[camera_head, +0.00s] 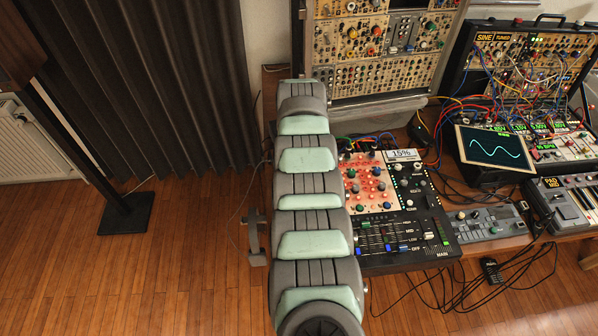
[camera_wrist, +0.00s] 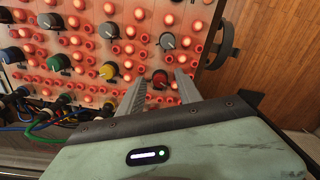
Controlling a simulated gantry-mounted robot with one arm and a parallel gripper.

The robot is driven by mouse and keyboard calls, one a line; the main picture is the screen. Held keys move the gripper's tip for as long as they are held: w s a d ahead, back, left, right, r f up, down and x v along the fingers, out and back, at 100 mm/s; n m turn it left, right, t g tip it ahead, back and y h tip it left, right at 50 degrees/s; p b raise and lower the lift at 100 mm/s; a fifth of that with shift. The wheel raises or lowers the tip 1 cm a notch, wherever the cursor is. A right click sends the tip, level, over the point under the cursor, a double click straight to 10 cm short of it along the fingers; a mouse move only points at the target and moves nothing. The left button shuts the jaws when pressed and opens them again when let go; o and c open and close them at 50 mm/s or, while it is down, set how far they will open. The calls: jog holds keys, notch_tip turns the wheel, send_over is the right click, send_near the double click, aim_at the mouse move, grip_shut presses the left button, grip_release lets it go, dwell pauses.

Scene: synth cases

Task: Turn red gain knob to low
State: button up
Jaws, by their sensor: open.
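In the wrist view, a dark red knob (camera_wrist: 160,78) stands on a pale panel (camera_wrist: 130,62) of red-lit jacks and buttons. My gripper (camera_wrist: 161,84) is open, with one grey finger on each side of the red knob. There are visible gaps between the fingers and the knob. I cannot tell how far above the panel the fingertips are. The knob's pointer and any gain markings are too small to read. In the head view, my arm covers part of the mixer (camera_head: 408,262), and my gripper is hidden.
Grey, blue and yellow knobs, including a yellow knob (camera_wrist: 109,70) and a grey knob (camera_wrist: 167,41), surround the spot. A modular rack (camera_head: 385,50) stands behind the mixer. A scope screen (camera_head: 494,147) is at the right.

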notch_tip(320, 180, up, 11)
jog(key=p, duration=0.2)
dwell(0.3)
dwell(0.4)
